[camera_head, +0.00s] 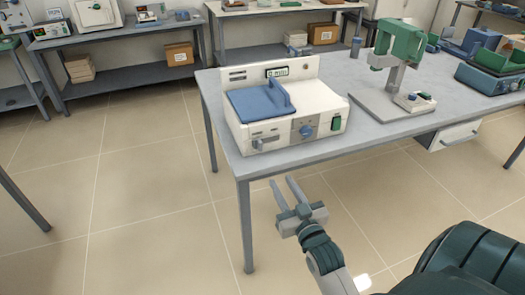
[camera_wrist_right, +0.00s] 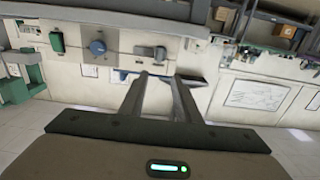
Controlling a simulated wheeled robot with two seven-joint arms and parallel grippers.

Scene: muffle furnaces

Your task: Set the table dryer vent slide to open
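The table dryer (camera_head: 330,101) is a white box with a blue lid (camera_head: 262,101), near the left end of the grey table. Its front face has a blue knob (camera_head: 306,131), a green switch (camera_head: 336,123) and, at left, a small grey part that looks like the vent slide (camera_head: 262,143). Its setting is too small to read. My right gripper (camera_head: 281,181) is open and empty, in front of and below the dryer's front, touching nothing. The upside-down right wrist view shows the knob (camera_wrist_right: 97,47) and the slide (camera_wrist_right: 150,52) beyond the fingertips (camera_wrist_right: 160,77). My left gripper is out of view.
The grey table (camera_head: 225,130) has its front edge just beyond my gripper. A green-headed stand (camera_head: 400,45) and a green-and-blue device (camera_head: 490,75) stand to the right. A drawer (camera_head: 455,135) hangs under the table. The floor (camera_head: 140,200) at left is clear.

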